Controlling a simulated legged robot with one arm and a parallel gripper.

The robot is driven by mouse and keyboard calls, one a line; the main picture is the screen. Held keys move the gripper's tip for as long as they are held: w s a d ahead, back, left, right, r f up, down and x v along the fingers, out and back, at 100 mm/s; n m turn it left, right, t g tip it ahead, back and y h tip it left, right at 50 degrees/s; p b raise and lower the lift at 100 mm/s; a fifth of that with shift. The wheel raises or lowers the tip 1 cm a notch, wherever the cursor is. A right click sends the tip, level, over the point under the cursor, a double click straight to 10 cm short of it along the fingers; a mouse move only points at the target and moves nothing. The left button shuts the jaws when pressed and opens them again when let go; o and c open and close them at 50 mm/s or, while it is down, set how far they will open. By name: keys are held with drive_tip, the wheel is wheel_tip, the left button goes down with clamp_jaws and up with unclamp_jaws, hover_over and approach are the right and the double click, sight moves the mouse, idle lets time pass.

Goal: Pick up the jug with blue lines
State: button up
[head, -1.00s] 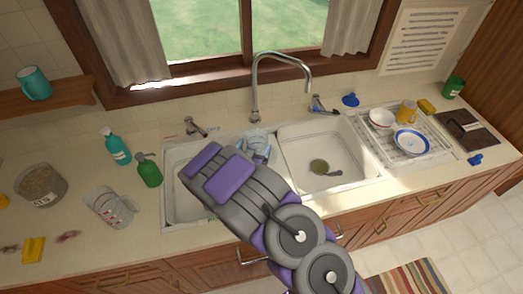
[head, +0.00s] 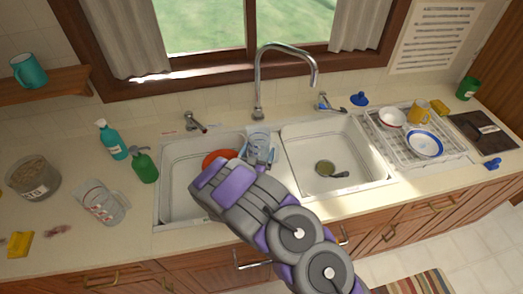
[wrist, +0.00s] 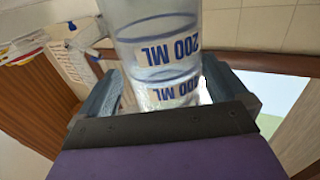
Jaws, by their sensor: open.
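The clear jug with blue lines (head: 258,141) is at the right side of the left sink basin, by the divider. It fills the middle of the wrist view (wrist: 165,45), with blue rings and blue "ML" labels. My gripper (head: 260,155) is open, with its fingers on either side of the jug; in the wrist view its fingers (wrist: 165,92) flank the jug's near part. I cannot tell whether either finger touches it. My gripper and arm hide part of the jug's lower end in the head view. A similar clear jug with reddish marks (head: 103,203) lies on the left counter.
A red dish (head: 219,157) is in the left basin (head: 180,207). The tall faucet (head: 259,85) rises behind the jug. The right basin (head: 300,185) holds a dark utensil. Two soap bottles (head: 144,166) stand left of the sink; a dish rack (head: 400,154) stands right.

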sight(262, 138)
drive_tip(key=shift+w+a+b, duration=0.1)
drive_tip(key=shift+w+b, duration=0.3)
drive_tip(key=shift+w, duration=1.55)
drive_tip(key=shift+d+r, duration=0.1)
drive_tip(key=shift+d, duration=0.2)
drive_tip(key=shift+c, duration=1)
drive_tip(key=shift+a, duration=0.15)
drive_tip(key=c, duration=0.6)
drive_tip(key=shift+r, duration=0.1)
